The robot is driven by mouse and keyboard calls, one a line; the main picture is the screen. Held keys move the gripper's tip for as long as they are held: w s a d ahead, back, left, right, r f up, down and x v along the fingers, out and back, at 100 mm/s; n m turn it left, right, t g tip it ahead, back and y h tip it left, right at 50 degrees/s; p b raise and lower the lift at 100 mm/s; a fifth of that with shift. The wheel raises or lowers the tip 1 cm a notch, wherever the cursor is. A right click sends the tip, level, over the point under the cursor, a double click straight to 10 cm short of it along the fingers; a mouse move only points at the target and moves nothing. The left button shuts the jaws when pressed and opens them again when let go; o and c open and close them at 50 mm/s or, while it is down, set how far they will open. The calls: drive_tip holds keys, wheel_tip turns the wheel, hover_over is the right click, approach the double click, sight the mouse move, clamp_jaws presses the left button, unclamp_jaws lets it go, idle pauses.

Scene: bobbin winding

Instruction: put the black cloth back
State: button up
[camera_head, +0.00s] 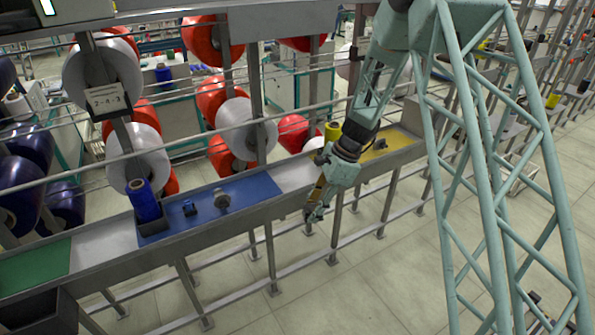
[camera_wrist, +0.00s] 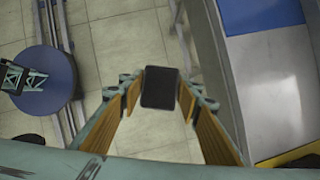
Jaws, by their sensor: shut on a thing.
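My gripper (camera_wrist: 160,100) is shut on the black cloth (camera_wrist: 159,87), a small dark rounded rectangle between its orange-padded fingers in the wrist view. In the head view my gripper (camera_head: 315,205) hangs in front of the long shelf (camera_head: 296,178), beside the bare grey stretch between the blue and yellow mats. The cloth cannot be made out in the head view. Below the cloth, the wrist view shows floor tiles, with the shelf edge to the right.
The blue mat (camera_head: 250,188) bears a blue bobbin (camera_head: 145,200) in a dark holder and two small parts. The yellow mat (camera_head: 402,137) has a dark part (camera_head: 378,145). A green mat (camera_head: 35,265) lies at left. Rails and large red and white spools stand behind.

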drive_tip(key=w+a+r+m+t+h+p, duration=0.1)
drive_tip(key=a+r+m+t+p, duration=0.3)
drive_tip(key=m, duration=0.9)
drive_tip(key=shift+w+a+r+m+t+h+p, duration=0.35)
drive_tip(key=shift+w+a+r, duration=0.4)
drive_tip(key=shift+a+r, duration=1.55)
drive_tip(key=shift+d+r, duration=0.4)
drive_tip(key=shift+r, duration=0.05)
drive_tip(key=shift+w, duration=0.15)
drive_tip(key=p, duration=0.6)
hover_over(295, 172)
drive_tip(key=d, duration=0.1)
drive_tip(key=shift+s+f, duration=0.45)
drive_tip(key=shift+f, duration=0.25)
drive_tip(key=shift+f, duration=1.8)
drive_tip(key=shift+f, duration=0.1)
